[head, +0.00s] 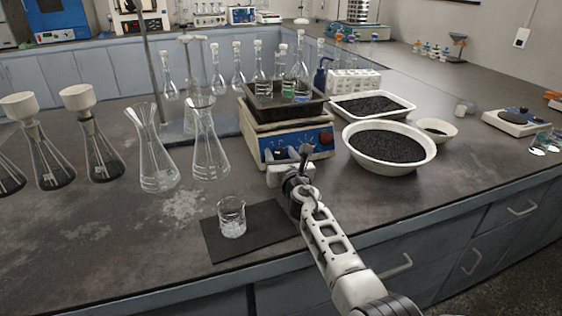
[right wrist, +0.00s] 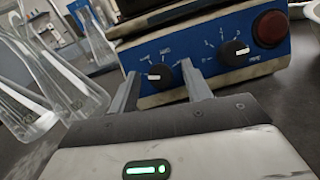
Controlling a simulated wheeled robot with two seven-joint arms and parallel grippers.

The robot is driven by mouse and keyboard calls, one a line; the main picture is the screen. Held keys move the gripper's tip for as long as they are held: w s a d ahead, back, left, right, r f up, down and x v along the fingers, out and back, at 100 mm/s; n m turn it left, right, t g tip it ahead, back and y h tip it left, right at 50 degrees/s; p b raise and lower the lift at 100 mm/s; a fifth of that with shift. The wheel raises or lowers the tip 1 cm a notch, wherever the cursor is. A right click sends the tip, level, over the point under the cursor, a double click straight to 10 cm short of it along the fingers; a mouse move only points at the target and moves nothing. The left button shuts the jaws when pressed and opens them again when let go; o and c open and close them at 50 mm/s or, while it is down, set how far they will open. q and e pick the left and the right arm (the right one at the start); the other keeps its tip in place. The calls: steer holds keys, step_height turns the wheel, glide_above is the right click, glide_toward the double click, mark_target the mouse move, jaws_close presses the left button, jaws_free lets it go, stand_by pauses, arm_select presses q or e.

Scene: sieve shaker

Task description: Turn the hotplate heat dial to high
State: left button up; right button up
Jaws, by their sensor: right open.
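The hotplate (head: 291,143) is a cream box with a blue front panel, under a dark tray holding glassware. In the right wrist view its panel (right wrist: 200,60) carries a left black dial (right wrist: 160,77), a right black dial (right wrist: 235,51) and a red button (right wrist: 270,29). The small dial labels are too blurred to read surely. My right gripper (head: 286,156) is open at the panel and partly hides it in the head view. In the wrist view its fingertips (right wrist: 160,73) stand either side of the left dial, with visible gaps. I cannot tell their depth. My left gripper is out of view.
A beaker (head: 232,218) stands on a dark mat (head: 260,232) left of my right arm. Conical flasks (head: 209,150) stand left of the hotplate. A white bowl of black grains (head: 390,148) and a similar tray (head: 372,106) are on its right. The front right counter is clear.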

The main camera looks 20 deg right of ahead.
steer(key=shift+w, duration=0.1)
steer(key=c, duration=1)
